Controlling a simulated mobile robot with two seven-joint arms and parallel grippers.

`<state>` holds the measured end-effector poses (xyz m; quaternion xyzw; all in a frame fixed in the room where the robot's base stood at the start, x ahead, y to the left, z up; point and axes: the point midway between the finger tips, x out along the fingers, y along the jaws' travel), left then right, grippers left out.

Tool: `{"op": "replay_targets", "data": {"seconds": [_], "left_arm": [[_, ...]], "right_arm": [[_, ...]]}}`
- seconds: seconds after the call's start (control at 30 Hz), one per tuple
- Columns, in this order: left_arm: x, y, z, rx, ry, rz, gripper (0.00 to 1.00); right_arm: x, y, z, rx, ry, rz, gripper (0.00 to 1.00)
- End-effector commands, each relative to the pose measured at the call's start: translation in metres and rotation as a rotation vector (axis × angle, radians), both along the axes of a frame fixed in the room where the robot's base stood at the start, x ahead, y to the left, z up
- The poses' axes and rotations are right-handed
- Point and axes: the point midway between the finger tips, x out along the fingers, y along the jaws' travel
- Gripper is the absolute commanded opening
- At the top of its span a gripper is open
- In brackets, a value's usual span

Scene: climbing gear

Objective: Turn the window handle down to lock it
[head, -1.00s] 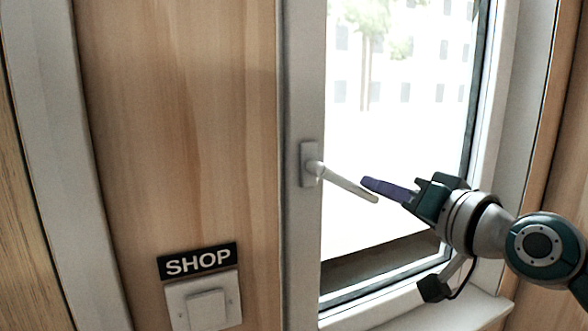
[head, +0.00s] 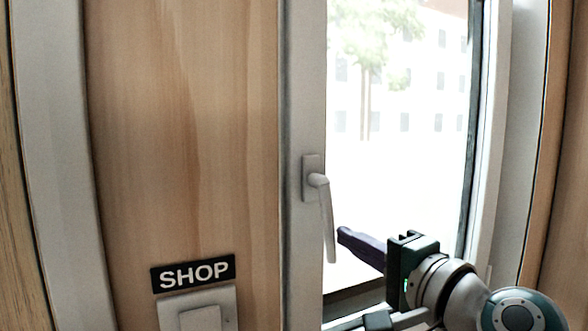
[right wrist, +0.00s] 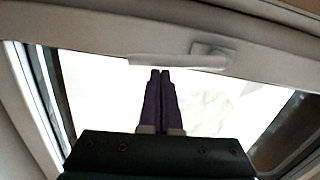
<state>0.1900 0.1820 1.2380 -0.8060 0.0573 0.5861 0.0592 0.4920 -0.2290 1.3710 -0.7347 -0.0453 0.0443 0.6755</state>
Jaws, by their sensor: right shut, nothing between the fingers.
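The window handle (head: 327,215) is a light grey lever on a small plate on the left side of the window frame. It points almost straight down, its tip leaning slightly right. It also shows in the right wrist view (right wrist: 178,61), beyond my fingertips. My right gripper (head: 341,234) is shut and empty, just right of the lever's lower part. In the right wrist view its two purple fingers (right wrist: 160,73) lie together, with the tips close to the lever. I cannot tell whether they touch it. My left gripper is not in view.
The window frame (head: 302,245) runs upright beside a wooden wall panel (head: 190,130). A black SHOP sign (head: 193,273) sits above a light switch (head: 200,318) at the lower left. Bright window glass (head: 400,170) lies behind my right gripper.

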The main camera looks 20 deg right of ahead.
Motion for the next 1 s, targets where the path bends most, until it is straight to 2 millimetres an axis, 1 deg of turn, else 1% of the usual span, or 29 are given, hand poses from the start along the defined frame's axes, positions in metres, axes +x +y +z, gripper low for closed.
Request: {"op": "replay_targets", "data": {"seconds": [0.1, 0.37, 1.0], "left_arm": [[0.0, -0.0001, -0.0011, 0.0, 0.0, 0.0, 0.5], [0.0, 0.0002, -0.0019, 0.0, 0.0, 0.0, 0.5], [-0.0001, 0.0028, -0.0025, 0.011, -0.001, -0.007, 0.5]], "right_arm": [[-0.0005, 0.0052, -0.0022, 0.06, 0.006, 0.001, 0.0], [-0.0009, 0.0105, -0.0036, 0.127, 0.011, 0.001, 0.0], [0.0, 0.011, -0.0034, 0.137, 0.01, 0.001, 0.0]]}}
